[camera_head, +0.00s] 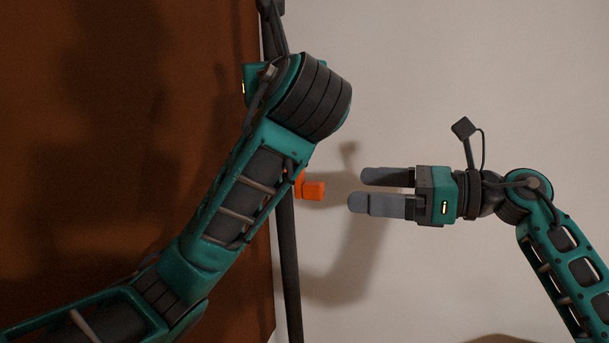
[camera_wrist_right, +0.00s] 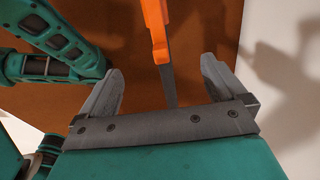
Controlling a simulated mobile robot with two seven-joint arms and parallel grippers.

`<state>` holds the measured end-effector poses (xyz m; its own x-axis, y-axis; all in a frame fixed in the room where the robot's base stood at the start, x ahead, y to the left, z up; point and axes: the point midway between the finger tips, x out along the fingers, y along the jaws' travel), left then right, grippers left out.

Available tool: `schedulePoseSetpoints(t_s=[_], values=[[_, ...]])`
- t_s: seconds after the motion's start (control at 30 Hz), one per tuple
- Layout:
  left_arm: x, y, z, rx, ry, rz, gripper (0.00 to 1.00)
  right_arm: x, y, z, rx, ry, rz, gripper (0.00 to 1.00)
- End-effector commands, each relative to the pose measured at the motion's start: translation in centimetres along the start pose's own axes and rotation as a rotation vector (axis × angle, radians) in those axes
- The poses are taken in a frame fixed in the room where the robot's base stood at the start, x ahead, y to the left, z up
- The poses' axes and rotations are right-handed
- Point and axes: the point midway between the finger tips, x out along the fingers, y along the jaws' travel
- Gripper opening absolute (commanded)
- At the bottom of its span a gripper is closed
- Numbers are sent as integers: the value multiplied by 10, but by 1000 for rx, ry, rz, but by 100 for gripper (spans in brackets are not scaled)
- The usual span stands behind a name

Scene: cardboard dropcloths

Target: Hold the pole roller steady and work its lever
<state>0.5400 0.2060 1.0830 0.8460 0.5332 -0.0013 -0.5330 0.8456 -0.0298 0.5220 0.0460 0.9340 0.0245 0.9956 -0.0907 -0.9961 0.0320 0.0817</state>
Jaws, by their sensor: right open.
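The pole roller's long dark pole (camera_head: 289,270) runs from the top to the bottom edge of the head view, partly hidden behind my left arm. An orange lever (camera_head: 314,190) sticks out from it to the right. My right gripper (camera_head: 362,189) is open and empty, its fingertips a short way right of the lever in that view. In the right wrist view, an orange part (camera_wrist_right: 155,30) and a dark bar below it show between the open fingers. My left gripper (camera_head: 250,85) shows only as a teal piece behind my wrist; its fingers are hidden.
A brown surface (camera_head: 90,120) fills the left of the head view. A pale surface (camera_head: 450,60) fills the right and carries shadows of the arms. The space around my right gripper looks clear. My left arm crosses close to the lever.

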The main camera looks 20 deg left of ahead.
Motion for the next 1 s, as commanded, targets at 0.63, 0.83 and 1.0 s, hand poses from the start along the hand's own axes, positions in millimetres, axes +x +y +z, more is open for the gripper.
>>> schedulePoseSetpoints(t_s=[0.63, 0.83, 1.0], values=[[0, 0, 2, -2, -4, 0, 0, -5, 0, -10, -2, -3, 4, 94], [0, 0, 2, -2, -5, -1, 0, 15, 0, -10, -2, -3, 4, 94], [0, 0, 2, -2, -5, -1, 0, 36, 0, -10, -1, -4, 4, 94]])
